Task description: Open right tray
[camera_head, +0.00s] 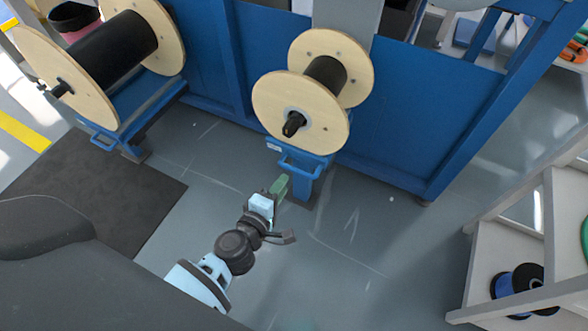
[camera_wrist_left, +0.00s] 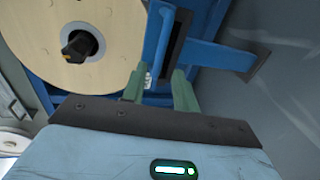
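The right tray (camera_head: 312,163) is a blue pull-out frame with a bar handle (camera_head: 298,168) on its front. It sits under the right wooden spool (camera_head: 266,103), which carries black cable; the spool also shows in the left wrist view (camera_wrist_left: 110,30). My left gripper (camera_head: 281,184) is just in front of and below the handle, its green fingers pointing at the blue frame. In the left wrist view the fingers (camera_wrist_left: 159,80) are apart, with blue frame and a small white label behind the gap. Whether they touch the handle cannot be told. My right gripper is not in view.
A second, larger spool (camera_head: 160,30) stands on another blue tray (camera_head: 150,112) at the left. A blue machine wall (camera_head: 400,120) runs behind. White shelves (camera_head: 505,240) with a blue reel stand at the right. Grey floor between is clear; a dark mat (camera_head: 110,190) lies left.

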